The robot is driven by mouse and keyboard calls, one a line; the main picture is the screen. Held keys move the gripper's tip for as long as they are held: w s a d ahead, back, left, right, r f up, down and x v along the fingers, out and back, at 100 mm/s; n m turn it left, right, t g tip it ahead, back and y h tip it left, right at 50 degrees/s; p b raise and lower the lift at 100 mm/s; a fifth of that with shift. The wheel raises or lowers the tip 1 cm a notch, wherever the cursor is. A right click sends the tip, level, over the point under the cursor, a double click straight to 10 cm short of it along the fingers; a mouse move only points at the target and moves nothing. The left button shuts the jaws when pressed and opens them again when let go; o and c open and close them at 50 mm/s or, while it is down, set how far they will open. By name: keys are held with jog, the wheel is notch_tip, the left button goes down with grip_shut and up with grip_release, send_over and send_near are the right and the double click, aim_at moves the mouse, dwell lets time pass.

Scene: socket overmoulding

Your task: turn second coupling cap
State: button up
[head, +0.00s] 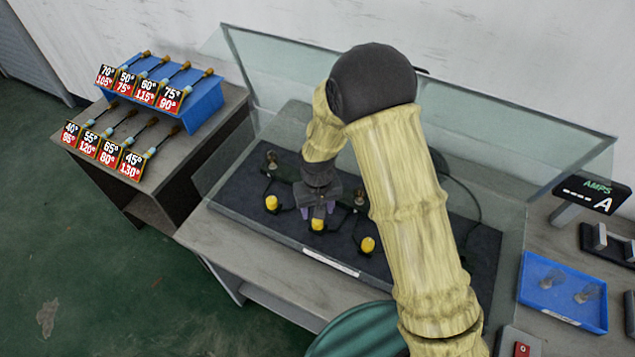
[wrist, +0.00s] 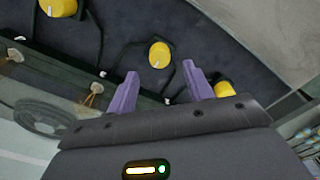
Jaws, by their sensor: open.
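Three yellow coupling caps stand in a row on the dark mat (head: 235,196) inside the glass-walled enclosure. In the head view they are the left cap (head: 271,202), the middle cap (head: 318,225) and the right cap (head: 368,244). My gripper (head: 317,212) is just above and behind the middle cap. In the wrist view its purple fingers (wrist: 160,88) are open, with the middle cap (wrist: 159,54) ahead of and between the tips, apart from both. Another cap (wrist: 225,89) shows beyond the right finger, and one (wrist: 58,7) at the top left.
Glass walls (head: 290,62) surround the mat on the worktop. Bulb-like fittings (head: 271,160) and black cables lie behind the caps. A blue tray (head: 562,290) and an AMPS display (head: 592,193) are at the right. A blue rack (head: 196,108) of labelled tools is at the left.

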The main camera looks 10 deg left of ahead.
notch_tip(320, 180, up, 12)
jog(key=b, duration=0.1)
jog(key=shift+r, duration=0.1)
dwell(0.5)
jog(key=s+d+r+m+t, duration=0.1)
jog(key=s+d, duration=0.3)
jog(key=d, duration=0.8)
jog(key=s+d+r+m+t, duration=0.1)
jog(key=s+d+r+m, duration=0.2)
jog(key=d, duration=1)
jog(key=shift+s+d+r+m+t, duration=0.15)
jog(key=shift+s+d+m+t, duration=0.15)
jog(key=shift+s+m, duration=0.6)
dwell(1.0)
